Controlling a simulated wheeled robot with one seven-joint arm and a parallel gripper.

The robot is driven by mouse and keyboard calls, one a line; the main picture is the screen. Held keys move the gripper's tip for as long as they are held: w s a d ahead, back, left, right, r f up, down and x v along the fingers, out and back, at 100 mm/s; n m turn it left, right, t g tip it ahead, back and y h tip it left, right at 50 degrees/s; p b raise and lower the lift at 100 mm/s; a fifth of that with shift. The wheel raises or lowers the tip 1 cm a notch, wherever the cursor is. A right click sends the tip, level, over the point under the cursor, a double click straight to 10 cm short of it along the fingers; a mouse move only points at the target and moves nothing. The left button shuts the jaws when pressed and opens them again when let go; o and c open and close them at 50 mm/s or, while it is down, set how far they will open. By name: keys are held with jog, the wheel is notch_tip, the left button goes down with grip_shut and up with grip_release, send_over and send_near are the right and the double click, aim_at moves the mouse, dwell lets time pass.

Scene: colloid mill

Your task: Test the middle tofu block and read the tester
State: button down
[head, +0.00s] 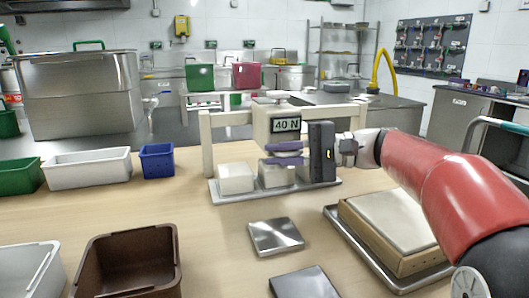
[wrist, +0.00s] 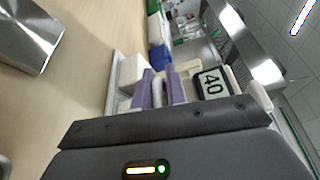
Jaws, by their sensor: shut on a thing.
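The tester (head: 262,127) is a pale box on the crossbar of a cream frame (head: 207,150), with a display (head: 287,125) that reads 40 N. The display also shows in the wrist view (wrist: 211,84), turned sideways, reading 40. Below it stands the middle tofu block (head: 275,177), white, on a metal tray (head: 232,197). The left tofu block (head: 236,178) is beside it. The right block is mostly hidden behind my gripper. My gripper (head: 284,154), with purple fingers, is shut on a pale part under the tester, just above the middle block. Contact with the block cannot be told.
Two steel plates (head: 276,236) lie in front of the tray. A brown bin (head: 128,262) and a grey bin (head: 30,272) are front left. White (head: 88,169), blue (head: 157,161) and green bins stand left. A board on a tray (head: 395,236) lies right, under my arm.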

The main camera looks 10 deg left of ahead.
jog(key=shift+d+f, duration=0.1)
jog(key=shift+f, duration=0.3)
jog(key=shift+a, duration=0.2)
jog(key=c, duration=1.5)
grip_release()
jog(key=shift+c, duration=0.2)
jog(key=shift+o, duration=0.2)
jog(key=shift+r, duration=0.1)
jog(key=d, duration=0.7)
jog(key=shift+w+d+r, duration=0.25)
jog(key=shift+d+r, duration=0.1)
jog(key=shift+r, duration=0.05)
jog(key=shift+s, duration=0.1)
